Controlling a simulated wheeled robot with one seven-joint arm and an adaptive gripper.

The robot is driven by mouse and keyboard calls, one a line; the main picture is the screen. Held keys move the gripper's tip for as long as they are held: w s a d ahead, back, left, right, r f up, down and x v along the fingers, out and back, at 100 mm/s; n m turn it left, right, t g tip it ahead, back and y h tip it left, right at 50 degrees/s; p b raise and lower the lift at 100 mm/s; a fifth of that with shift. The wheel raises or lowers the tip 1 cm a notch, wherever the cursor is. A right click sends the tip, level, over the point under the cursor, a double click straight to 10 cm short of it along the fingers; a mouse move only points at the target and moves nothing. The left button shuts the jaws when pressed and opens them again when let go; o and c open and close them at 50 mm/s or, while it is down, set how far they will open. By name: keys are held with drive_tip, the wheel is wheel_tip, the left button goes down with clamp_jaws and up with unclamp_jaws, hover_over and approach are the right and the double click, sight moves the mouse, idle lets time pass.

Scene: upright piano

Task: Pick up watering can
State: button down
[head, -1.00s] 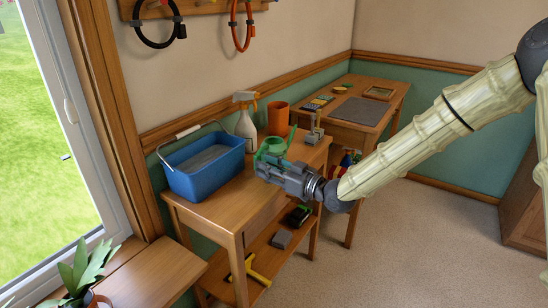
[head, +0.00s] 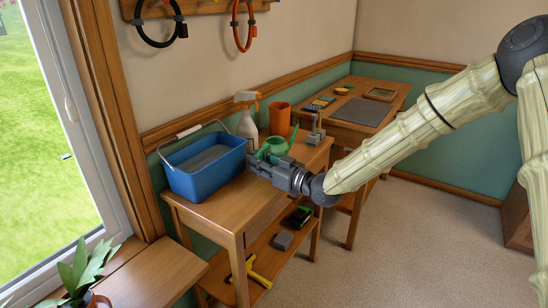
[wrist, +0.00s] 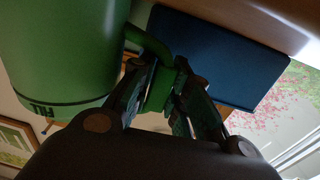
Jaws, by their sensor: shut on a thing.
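The green watering can (head: 277,146) is on or just above the wooden side table (head: 215,205), between the blue bucket and the orange pot. I cannot tell whether its base touches the tabletop. My gripper (head: 256,161) reaches in from the right and partly hides the can. In the wrist view, my gripper (wrist: 160,88) is shut on the can's green handle (wrist: 158,92), with a finger on each side. The can's large green body (wrist: 60,50) fills the upper left there.
A blue bucket (head: 205,178) stands left of my gripper. A spray bottle (head: 247,125), an orange pot (head: 279,119) and a grey stand (head: 315,133) are close around the can. A yellow tool (head: 250,268) lies on the lower shelf. The floor at right is clear.

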drive_tip(key=shift+r, duration=0.1)
drive_tip(key=shift+r, duration=0.6)
wheel_tip(320, 180, up, 2)
drive_tip(key=shift+r+p, duration=0.1)
drive_tip(key=shift+p, duration=0.35)
drive_tip(key=s+a+r+p, duration=0.1)
drive_tip(key=s+a, duration=0.1)
drive_tip(key=s, duration=1.4)
drive_tip(key=shift+r, duration=0.25)
drive_tip(key=c, duration=1.9)
unclamp_jaws()
clamp_jaws()
